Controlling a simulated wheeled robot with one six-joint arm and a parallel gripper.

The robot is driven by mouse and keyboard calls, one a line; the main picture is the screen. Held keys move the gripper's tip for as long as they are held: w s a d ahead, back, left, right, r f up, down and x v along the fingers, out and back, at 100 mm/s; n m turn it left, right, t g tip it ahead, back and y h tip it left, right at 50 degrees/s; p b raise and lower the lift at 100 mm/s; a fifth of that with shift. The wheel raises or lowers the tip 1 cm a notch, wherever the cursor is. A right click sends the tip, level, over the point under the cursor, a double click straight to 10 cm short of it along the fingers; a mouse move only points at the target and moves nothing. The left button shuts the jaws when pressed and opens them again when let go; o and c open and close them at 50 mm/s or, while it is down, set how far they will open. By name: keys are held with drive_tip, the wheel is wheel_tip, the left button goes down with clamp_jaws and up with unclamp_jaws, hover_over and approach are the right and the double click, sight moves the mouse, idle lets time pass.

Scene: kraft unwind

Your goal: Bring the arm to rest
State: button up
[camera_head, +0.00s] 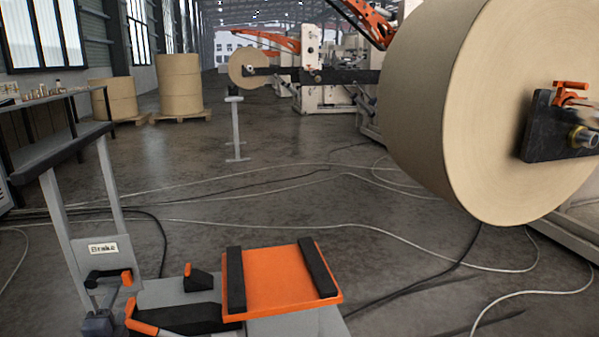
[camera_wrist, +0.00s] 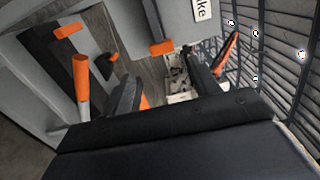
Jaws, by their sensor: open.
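My gripper (camera_head: 163,298) is low in the left half of the head view, its black, orange-tipped fingers spread and pointing left. Nothing shows between them. It also shows in the wrist view (camera_wrist: 187,78), above a broad black edge that fills the bottom. Left of it in the head view stands a grey post with a "Brake" label (camera_head: 103,248). A black lever with an orange end (camera_head: 127,277) is under the label. The gripper appears apart from the lever. Part of the label (camera_wrist: 203,9) shows at the top of the wrist view.
A big kraft paper roll (camera_head: 440,110) hangs on a machine at the right. A dark-edged table (camera_head: 62,150) with small items stands at the left. Stacked rolls (camera_head: 180,85) stand behind. Cables (camera_head: 330,226) cross the floor, which is otherwise largely open in the middle.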

sight(125, 277)
drive_tip(key=b+x, duration=0.2)
drive_tip(key=x, duration=0.6)
drive_tip(key=shift+w+r, duration=0.2)
drive_tip(key=shift+r, duration=0.25)
drive_tip(key=shift+s+a+r+n+p, duration=0.1)
drive_tip(key=shift+r+n+p, duration=0.3)
drive_tip(key=shift+n+p, duration=0.45)
